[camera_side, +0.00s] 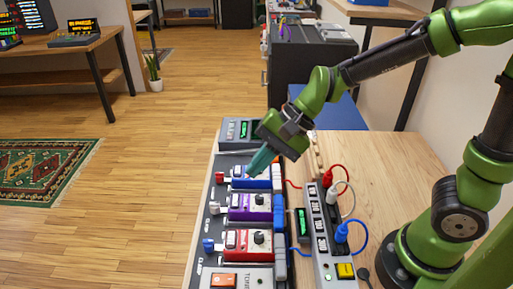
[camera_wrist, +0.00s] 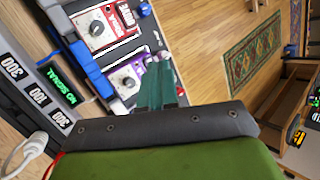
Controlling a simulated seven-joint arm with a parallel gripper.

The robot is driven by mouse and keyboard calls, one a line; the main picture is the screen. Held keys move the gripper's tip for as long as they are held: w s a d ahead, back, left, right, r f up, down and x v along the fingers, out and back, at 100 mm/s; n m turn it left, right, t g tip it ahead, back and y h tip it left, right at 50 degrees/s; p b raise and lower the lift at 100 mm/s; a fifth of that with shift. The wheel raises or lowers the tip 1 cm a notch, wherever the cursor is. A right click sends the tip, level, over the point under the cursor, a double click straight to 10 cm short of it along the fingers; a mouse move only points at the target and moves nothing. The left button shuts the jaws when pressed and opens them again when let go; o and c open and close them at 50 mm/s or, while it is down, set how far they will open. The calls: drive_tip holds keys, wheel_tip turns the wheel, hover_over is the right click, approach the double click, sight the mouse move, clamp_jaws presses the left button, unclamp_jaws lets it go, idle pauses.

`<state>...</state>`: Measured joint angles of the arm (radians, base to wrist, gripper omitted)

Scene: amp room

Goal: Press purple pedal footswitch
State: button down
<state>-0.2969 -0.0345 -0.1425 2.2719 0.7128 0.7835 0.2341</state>
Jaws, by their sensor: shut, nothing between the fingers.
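The purple pedal (camera_side: 247,215) sits on the dark pedal board, between a white-and-blue pedal (camera_side: 250,183) and a red pedal (camera_side: 252,253). It has a black knob on its right part and a small pale-and-dark block, which looks like the footswitch (camera_side: 233,200), at its left end. My gripper (camera_side: 249,171) is shut and empty, its teal fingers slanting down over the white-and-blue pedal in the side view. The purple pedal also shows in the wrist view (camera_wrist: 123,76), just left of the fingers (camera_wrist: 158,58). The gap between fingertips and pedals is hard to judge.
A power strip (camera_side: 320,240) with red, white and blue plugs stands right of the board. Cable plugs stick out along the board's left side. A grey box (camera_side: 238,131) with a green display stands at the board's far end. Wooden floor lies open to the left.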

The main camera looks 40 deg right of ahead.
sight(239, 199)
drive_tip(key=w+m, duration=0.1)
drive_tip(key=w+a+m+t, duration=0.1)
drive_tip(key=w+m, duration=0.1)
drive_tip(key=w+m+y, duration=0.1)
drive_tip(key=shift+w+a+r+m, duration=0.1)
drive_tip(key=shift+w+a+m, duration=0.2)
drive_tip(key=shift+w+m, duration=0.1)
drive_tip(key=shift+s, duration=0.1)
drive_tip(key=shift+t, duration=0.3)
drive_tip(key=shift+f, duration=4.4)
drive_tip(key=shift+f, duration=0.4)
